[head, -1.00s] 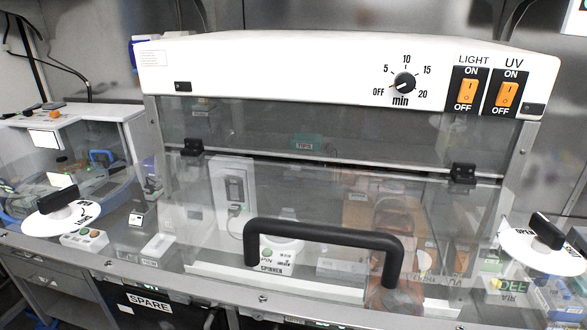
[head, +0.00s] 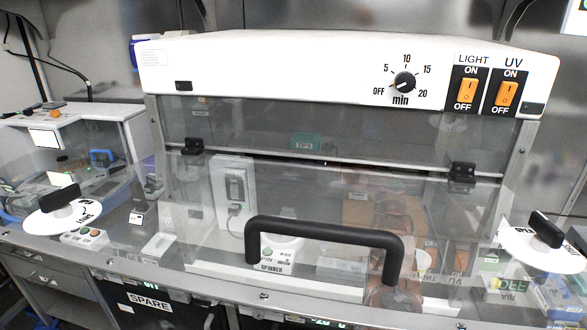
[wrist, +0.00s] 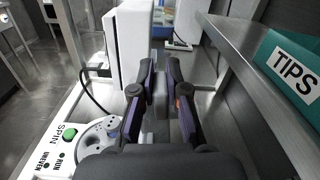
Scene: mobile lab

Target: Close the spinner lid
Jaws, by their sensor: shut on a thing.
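The spinner (head: 284,250) is a small white device with a green button, behind the clear front panel in the head view. In the wrist view the spinner (wrist: 97,135) is at the lower left, with its round grey rotor well uncovered and tubes in it. My gripper (wrist: 161,62) is in the middle of the wrist view, to the right of and past the rotor well. Its dark fingers are closed in on something greyish between them. I cannot tell whether this is the spinner lid; the lid is not clearly visible. I cannot make out my gripper in the head view.
The cabinet's clear panel with its black handle (head: 325,231) is in front of the spinner. In the wrist view a metal shelf (wrist: 235,65) with a green TIPS box (wrist: 290,62) runs along the right. A white box (wrist: 133,42) stands just beyond my fingers on the left.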

